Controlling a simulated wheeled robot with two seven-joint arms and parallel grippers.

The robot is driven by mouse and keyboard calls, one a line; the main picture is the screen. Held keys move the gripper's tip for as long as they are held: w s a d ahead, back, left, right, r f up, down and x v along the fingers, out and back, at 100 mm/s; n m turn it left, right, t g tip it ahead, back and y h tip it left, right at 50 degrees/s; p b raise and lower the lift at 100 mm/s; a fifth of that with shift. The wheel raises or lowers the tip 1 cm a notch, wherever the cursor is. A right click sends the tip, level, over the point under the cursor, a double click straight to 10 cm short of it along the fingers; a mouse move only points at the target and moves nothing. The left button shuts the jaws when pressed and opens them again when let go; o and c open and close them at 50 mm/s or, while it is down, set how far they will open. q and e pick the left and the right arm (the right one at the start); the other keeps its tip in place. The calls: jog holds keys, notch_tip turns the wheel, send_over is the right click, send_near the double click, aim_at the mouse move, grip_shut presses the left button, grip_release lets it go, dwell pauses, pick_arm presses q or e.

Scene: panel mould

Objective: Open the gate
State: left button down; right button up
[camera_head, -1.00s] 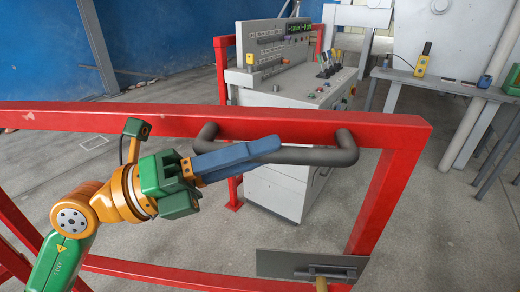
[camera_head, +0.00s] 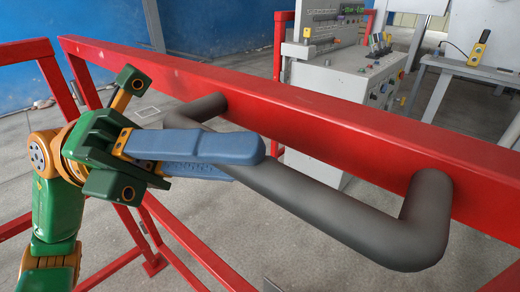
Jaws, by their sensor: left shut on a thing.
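The red gate (camera_head: 330,120) runs slantwise from upper left to lower right. A dark grey U-shaped handle (camera_head: 335,208) is fixed to its top bar. My left gripper (camera_head: 235,155) comes in from the left, and its blue fingers are shut on the handle near its far left bend. The fingers hide part of the handle. The gate's lower bars show below the gripper. The right gripper is not in view.
A grey control console (camera_head: 345,80) stands behind the gate. A grey table (camera_head: 475,70) with a yellow device (camera_head: 478,48) is at the back right. A red post frame (camera_head: 60,75) stands at the left. Bare concrete floor lies below the gate.

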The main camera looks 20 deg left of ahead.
pick_arm(q)
jog(key=shift+s+a, duration=0.3)
jog(key=shift+s, duration=0.2)
jog(key=c, duration=0.7)
grip_release()
jog(key=b+v, duration=0.3)
jog(key=v, duration=0.4)
jog(key=shift+w, duration=0.2)
